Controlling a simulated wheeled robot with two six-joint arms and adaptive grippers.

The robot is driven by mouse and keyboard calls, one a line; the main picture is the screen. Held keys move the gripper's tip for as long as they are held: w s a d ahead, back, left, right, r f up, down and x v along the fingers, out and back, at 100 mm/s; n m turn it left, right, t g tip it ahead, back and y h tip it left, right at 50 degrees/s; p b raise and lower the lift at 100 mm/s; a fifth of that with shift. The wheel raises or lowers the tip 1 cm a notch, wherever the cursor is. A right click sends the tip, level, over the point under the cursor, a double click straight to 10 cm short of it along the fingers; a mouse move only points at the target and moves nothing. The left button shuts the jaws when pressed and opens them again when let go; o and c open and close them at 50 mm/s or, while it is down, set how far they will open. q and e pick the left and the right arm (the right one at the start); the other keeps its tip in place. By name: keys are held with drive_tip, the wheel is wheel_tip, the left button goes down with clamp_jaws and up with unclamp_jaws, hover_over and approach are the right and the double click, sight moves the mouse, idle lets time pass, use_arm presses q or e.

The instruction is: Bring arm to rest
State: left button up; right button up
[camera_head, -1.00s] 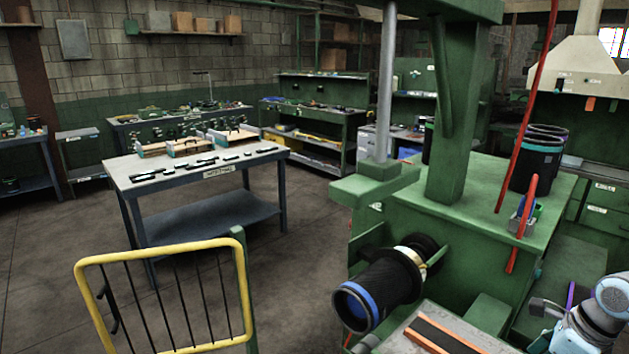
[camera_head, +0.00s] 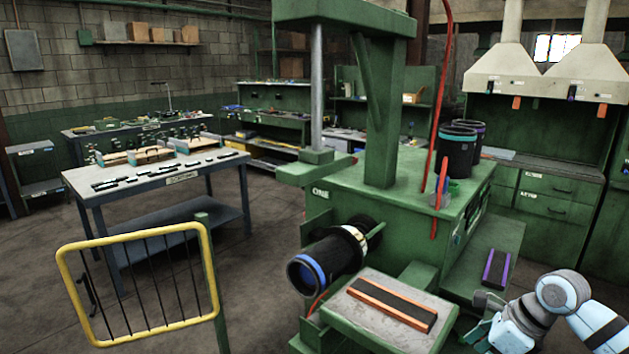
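My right arm comes in at the bottom right of the head view, bent, beside the green machine (camera_head: 375,215). Its gripper (camera_head: 482,335) is partly in view at the lower edge, and I cannot make out its fingers. Nothing visible hangs from it. My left arm and gripper are not in view. A black sleeve with a blue ring (camera_head: 308,276) lies horizontally on the front of the machine. Two dark sleeves (camera_head: 455,160) stand upright on the machine's top.
A grey plate with an orange-edged black bar (camera_head: 393,303) sits in front of the machine. A bar with purple edges (camera_head: 496,267) lies on the green ledge near my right arm. A yellow guard gate (camera_head: 137,242) stands left. A worktable (camera_head: 150,178) stands behind it.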

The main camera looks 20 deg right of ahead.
drive_tip(key=w+a+t+y, duration=0.2)
drive_tip(key=w+a+y, duration=0.2)
drive_tip(key=a, duration=0.6)
drive_tip(key=w+a+r+m+t+y, duration=0.3)
drive_tip(key=a+r+m+t+y, duration=0.2)
drive_tip(key=a+r+m+t, duration=0.4)
drive_tip(key=s+d+f+m+h, duration=0.3)
drive_tip(key=d+f+m+h, duration=0.35)
drive_tip(key=m, duration=0.65)
drive_tip(key=s+d+f+m+h, duration=0.2)
drive_tip(key=d+f+m+h, duration=0.2)
drive_tip(key=m+h, duration=0.75)
drive_tip(key=s+a+f+m+g+y, duration=0.2)
drive_tip(key=s+a+f+m+g, duration=0.3)
drive_tip(key=s+f, duration=0.45)
drive_tip(key=s+a+f+m+g+y, duration=0.35)
drive_tip(key=s+f+g, duration=0.35)
drive_tip(key=s, duration=0.4)
wheel_tip(320, 180, down, 18)
drive_tip(key=s+d, duration=0.1)
drive_tip(key=d, duration=0.1)
drive_tip(key=s+f+g, duration=0.1)
drive_tip(key=s+f, duration=1.2)
drive_tip(key=s, duration=0.1)
drive_tip(key=shift+s+d+m+g+h, duration=0.25)
drive_tip(key=shift+s+m+g+h, duration=0.05)
drive_tip(key=shift+m+h, duration=0.1)
